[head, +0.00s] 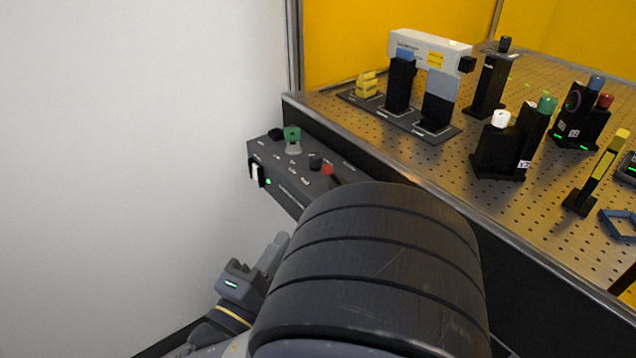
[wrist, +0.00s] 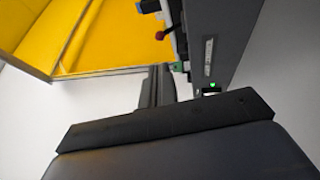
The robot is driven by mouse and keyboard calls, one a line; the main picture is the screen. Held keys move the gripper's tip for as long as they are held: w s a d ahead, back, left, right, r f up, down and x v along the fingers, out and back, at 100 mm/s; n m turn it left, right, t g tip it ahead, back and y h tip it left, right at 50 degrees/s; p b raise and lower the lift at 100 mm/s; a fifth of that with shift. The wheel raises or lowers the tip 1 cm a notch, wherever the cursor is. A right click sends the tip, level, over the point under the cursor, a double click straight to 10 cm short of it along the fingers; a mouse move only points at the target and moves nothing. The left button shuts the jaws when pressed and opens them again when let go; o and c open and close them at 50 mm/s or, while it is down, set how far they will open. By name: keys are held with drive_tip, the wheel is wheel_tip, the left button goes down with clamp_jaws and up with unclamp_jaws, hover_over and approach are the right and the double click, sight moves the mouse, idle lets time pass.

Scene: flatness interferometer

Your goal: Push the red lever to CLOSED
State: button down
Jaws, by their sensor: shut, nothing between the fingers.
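The red lever (head: 328,170) shows in the head view as a red knob on the dark control box (head: 275,165) fixed to the near left side of the table. Its lower part is partly hidden by my arm. In the wrist view, the red ball end of the lever (wrist: 160,36) is on a thin dark stem beside the grey box face. The lever's position label is too small to read.
The box also carries a green knob (head: 292,135), a black knob (head: 315,162) and a white switch (head: 257,174) with a green light. The perforated optical table (head: 460,145) holds several mounts. A white wall (head: 130,150) is at left, with free room before it.

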sight(325, 173)
drive_tip(key=x, duration=1.4)
drive_tip(key=shift+p, duration=0.35)
drive_tip(key=shift+r, duration=0.1)
